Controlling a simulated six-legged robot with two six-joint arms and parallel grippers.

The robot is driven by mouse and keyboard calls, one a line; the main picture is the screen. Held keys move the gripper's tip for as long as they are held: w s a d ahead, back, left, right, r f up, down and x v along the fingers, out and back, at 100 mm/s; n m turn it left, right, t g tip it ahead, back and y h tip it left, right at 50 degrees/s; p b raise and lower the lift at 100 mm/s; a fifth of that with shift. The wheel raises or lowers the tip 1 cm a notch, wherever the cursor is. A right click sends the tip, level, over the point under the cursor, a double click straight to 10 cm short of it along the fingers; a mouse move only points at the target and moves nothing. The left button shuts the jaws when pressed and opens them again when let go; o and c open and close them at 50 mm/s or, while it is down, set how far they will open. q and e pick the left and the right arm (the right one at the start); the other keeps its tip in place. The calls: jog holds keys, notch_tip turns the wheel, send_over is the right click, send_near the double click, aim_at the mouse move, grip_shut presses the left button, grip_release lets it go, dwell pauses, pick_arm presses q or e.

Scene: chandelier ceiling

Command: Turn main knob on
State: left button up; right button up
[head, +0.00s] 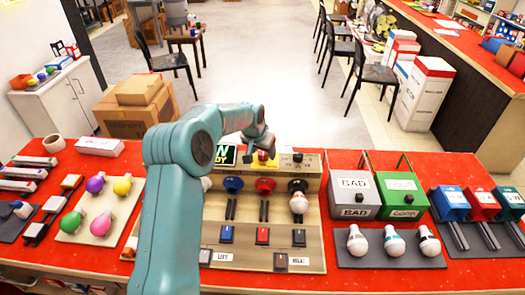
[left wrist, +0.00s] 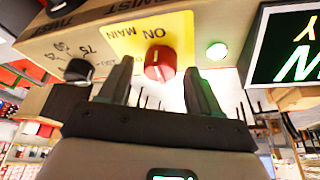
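The main knob (left wrist: 160,64) is red and sits on a yellow plate (left wrist: 125,38) marked "ON MAIN". The left wrist view shows this label upside down. My left gripper (left wrist: 158,72) is open, its two dark fingers on either side of the knob, with a visible gap on each side. A round light (left wrist: 217,50) beside the plate glows green. In the head view my left gripper (head: 262,148) is at the back of the control panel (head: 312,183) and partly hides the knob area. My right gripper is not in view.
A black knob (left wrist: 78,71) with a number scale sits beside the yellow plate. A lit screen (left wrist: 290,48) with green text is on the other side. Bulbs, switches and BAD (head: 352,196) and GOOD (head: 402,194) boxes stand on the red table (head: 465,268).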

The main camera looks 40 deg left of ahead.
pick_arm(q)
jog(key=b+v, duration=0.2)
jog(key=v, duration=1.4)
jog(key=shift+r, duration=0.2)
